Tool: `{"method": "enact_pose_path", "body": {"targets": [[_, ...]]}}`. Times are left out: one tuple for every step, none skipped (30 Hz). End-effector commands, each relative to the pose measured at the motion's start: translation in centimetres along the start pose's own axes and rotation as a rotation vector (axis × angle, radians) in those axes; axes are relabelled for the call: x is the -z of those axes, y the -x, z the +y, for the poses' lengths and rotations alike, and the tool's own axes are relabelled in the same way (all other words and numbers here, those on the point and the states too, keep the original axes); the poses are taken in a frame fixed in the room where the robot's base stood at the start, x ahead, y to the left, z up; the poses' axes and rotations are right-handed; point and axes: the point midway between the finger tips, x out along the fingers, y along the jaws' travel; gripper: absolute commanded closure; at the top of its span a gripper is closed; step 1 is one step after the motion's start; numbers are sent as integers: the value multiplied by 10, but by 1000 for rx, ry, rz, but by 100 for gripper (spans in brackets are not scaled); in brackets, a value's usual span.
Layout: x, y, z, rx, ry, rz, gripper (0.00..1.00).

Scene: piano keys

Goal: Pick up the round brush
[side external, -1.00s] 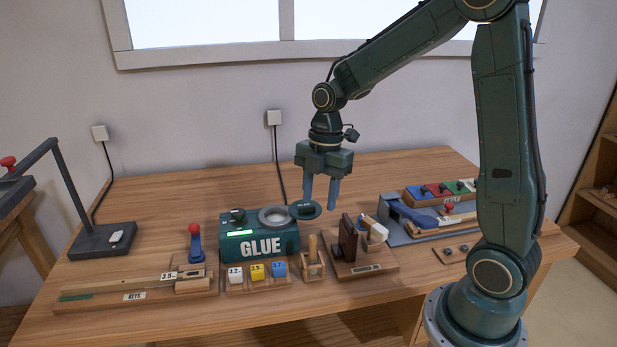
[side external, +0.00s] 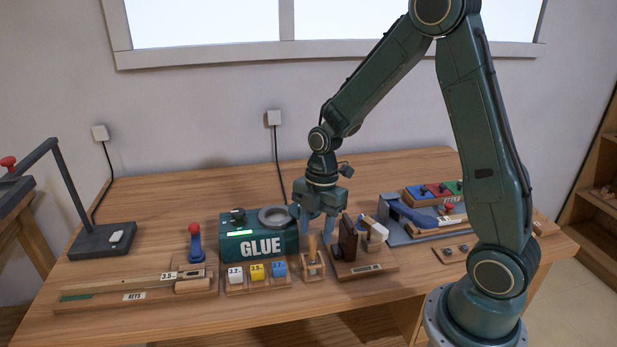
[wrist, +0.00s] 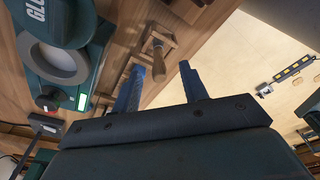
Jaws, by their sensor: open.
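The round brush (side external: 312,244) appears to be the upright piece with a wooden handle in a small wooden stand (side external: 313,272), right of the glue box. My gripper (side external: 316,236) is open and points down at the handle, with one finger on each side of it in the side view. In the wrist view the brush handle (wrist: 158,58) shows between the two fingertips (wrist: 162,68), nearer the left finger. I cannot tell whether a finger touches it. The brush's lower end is hidden in the stand.
The green glue box (side external: 260,245) with its round opening stands close to the left. A wooden stand with a dark upright block (side external: 348,240) is close to the right. Numbered blocks (side external: 257,271) sit in front of the glue box.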

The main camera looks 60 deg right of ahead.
Motion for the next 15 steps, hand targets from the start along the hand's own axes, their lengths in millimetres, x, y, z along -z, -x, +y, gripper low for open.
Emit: {"method": "enact_pose_path", "body": {"targets": [[0, -3, 0, 2, 0, 0, 56], [1, -5, 0, 2, 0, 0, 56], [1, -8, 0, 4, 0, 1, 56], [1, -11, 0, 5, 0, 1, 56], [2, -14, 0, 4, 0, 1, 56], [2, -18, 1, 4, 0, 1, 56], [3, -22, 1, 5, 0, 1, 56], [3, -25, 1, 5, 0, 1, 56], [4, -29, 1, 5, 0, 1, 56], [4, -32, 2, 5, 0, 1, 56], [3, -36, 2, 4, 0, 0, 56], [3, -39, 2, 5, 1, 0, 56], [3, -42, 2, 4, 1, 0, 56], [3, -44, 2, 3, 1, 0, 56], [3, -46, 2, 3, 1, 0, 56]]}}
